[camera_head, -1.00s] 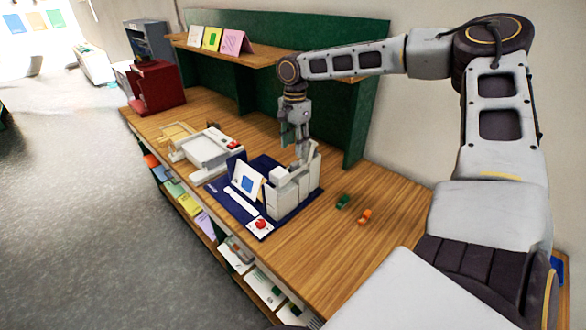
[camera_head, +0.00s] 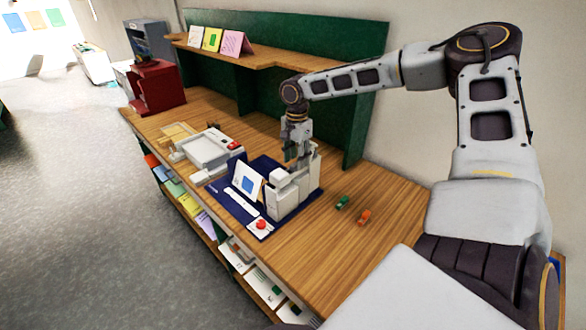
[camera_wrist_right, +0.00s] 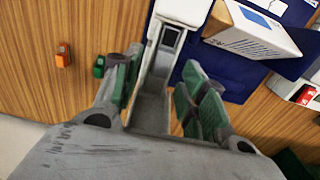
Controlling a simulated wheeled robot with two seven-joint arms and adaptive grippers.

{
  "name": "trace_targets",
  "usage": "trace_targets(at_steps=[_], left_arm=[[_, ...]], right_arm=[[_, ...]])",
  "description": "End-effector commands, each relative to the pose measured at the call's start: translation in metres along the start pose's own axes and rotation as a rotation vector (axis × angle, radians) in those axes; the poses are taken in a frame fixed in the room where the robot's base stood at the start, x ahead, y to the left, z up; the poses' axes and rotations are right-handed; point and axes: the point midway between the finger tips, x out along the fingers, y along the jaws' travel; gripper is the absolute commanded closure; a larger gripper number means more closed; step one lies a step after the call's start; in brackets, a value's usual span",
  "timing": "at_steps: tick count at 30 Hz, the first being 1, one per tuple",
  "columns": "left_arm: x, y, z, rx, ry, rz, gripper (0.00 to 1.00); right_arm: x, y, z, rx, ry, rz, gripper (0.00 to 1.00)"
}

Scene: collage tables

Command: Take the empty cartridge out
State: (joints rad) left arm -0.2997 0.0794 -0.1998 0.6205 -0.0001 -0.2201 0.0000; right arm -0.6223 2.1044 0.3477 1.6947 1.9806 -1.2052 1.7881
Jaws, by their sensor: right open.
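A white machine with an open slot (camera_head: 283,200) stands on a dark blue mat (camera_head: 215,189) on the wooden counter. My right gripper (camera_head: 298,160) is over its back part, pointing down, fingers low at the machine's top. In the right wrist view, the open green-padded fingers (camera_wrist_right: 160,78) stand on either side of the machine's narrow grey channel (camera_wrist_right: 155,95). I cannot make out a cartridge in the channel. A small green piece (camera_head: 342,202) and an orange piece (camera_head: 364,216) lie on the counter to the right. My left gripper is not in view.
A white tray device (camera_head: 208,149) and a red machine (camera_head: 157,86) stand farther left. A green back panel (camera_head: 350,50) with a shelf rises behind. The counter's right end is mostly clear.

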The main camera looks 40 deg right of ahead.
Motion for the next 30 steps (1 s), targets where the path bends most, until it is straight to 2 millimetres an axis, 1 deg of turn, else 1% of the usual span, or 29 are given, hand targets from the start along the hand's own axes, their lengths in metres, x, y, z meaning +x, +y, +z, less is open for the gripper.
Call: trace_targets(at_steps=[3,7,21,22,23,30], left_arm=[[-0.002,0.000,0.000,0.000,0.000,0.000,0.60],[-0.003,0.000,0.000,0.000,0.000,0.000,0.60],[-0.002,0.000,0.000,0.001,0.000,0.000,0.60],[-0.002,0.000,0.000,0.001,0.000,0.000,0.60],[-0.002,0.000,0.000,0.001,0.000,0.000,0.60],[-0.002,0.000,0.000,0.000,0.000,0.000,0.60]], right_arm=[[0.009,0.000,0.000,0.000,0.000,0.001,0.58],[0.015,0.000,0.000,0.000,0.000,0.000,0.58],[0.016,0.000,0.000,0.000,0.000,-0.001,0.58],[0.016,0.000,0.000,0.000,0.000,-0.001,0.59],[0.016,0.000,0.000,0.000,0.000,-0.001,0.63],[0.016,0.000,0.000,0.000,0.000,-0.001,0.94]])
